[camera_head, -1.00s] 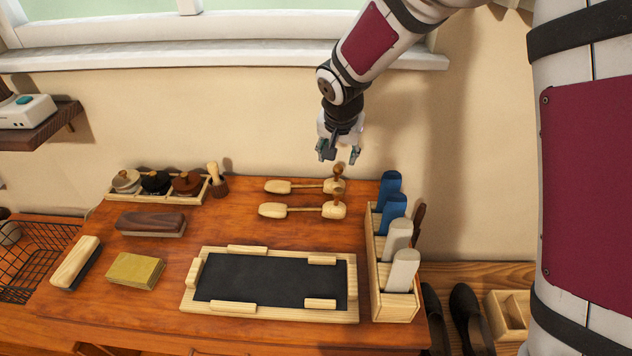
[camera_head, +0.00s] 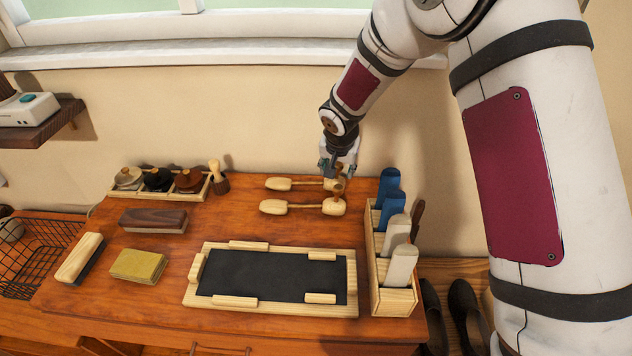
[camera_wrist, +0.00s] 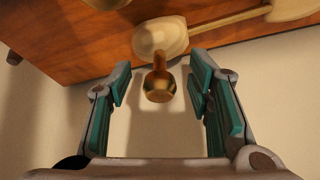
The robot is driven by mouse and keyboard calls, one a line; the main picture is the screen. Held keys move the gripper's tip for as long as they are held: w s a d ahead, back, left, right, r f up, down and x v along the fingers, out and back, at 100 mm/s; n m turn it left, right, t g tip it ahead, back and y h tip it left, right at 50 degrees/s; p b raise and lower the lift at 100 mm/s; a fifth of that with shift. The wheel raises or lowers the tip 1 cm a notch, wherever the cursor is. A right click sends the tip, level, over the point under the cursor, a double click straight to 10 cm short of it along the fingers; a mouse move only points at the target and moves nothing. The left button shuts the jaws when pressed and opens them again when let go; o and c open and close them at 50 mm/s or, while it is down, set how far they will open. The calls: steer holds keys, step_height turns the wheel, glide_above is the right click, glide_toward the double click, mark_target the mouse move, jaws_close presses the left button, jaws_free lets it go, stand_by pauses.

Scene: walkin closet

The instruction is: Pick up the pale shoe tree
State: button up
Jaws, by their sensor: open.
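Two pale wooden shoe trees lie side by side at the back of the desk, each with a rounded toe, a thin rod and a heel block. My gripper (camera_head: 337,178) is over the heel end of the rear shoe tree (camera_head: 279,184) and partly hides it. The front shoe tree (camera_head: 273,207) lies clear, with a brown knob at its heel. In the wrist view my gripper (camera_wrist: 160,76) is open, and the brass-brown knob (camera_wrist: 159,84) of the rear shoe tree shows between its fingers, apparently untouched. Its heel block (camera_wrist: 160,37) is just beyond.
A wooden rack (camera_head: 397,302) with blue and light upright items stands to the right. A tray (camera_head: 270,307) with a dark mat lies in front. Behind are the wall and window sill (camera_head: 200,57). A brush (camera_head: 153,219) and a jar holder (camera_head: 207,190) are at left.

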jaws_close()
steer(key=shift+r, duration=0.1)
